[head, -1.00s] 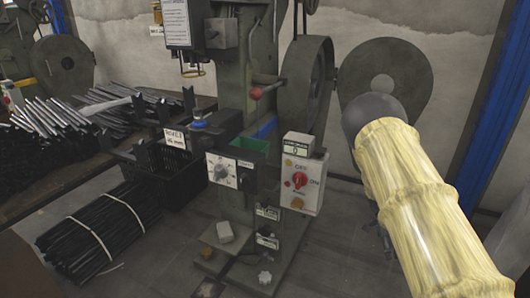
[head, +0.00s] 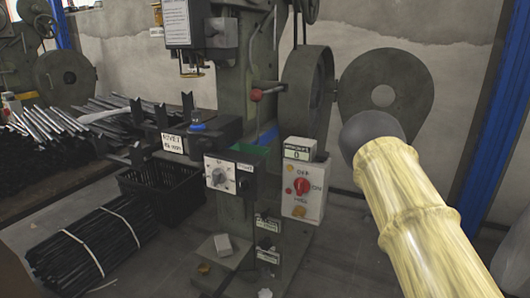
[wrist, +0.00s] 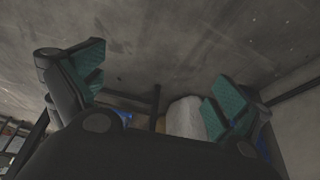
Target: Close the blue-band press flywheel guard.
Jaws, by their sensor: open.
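The press (head: 237,75) stands mid-picture in the head view, with a dark flywheel (head: 305,95) on its right side. A flat, rounded guard plate (head: 412,85) with a round hole stands out to the right of the flywheel, swung open and not covering it. A little blue shows low behind the press; I cannot tell whether it is the band. My yellow-sleeved arm covers the area below the guard in that view. My gripper (wrist: 157,88) shows only in the wrist view, open and empty, with its teal-padded fingers wide apart. Its distance from the guard cannot be told.
A control box (head: 303,188) with a red knob stands below the flywheel. A red-knobbed lever (head: 257,95) juts from the press. A black crate (head: 150,200) and a bundle of dark rods (head: 85,248) lie left. A blue post (head: 497,130) rises at right.

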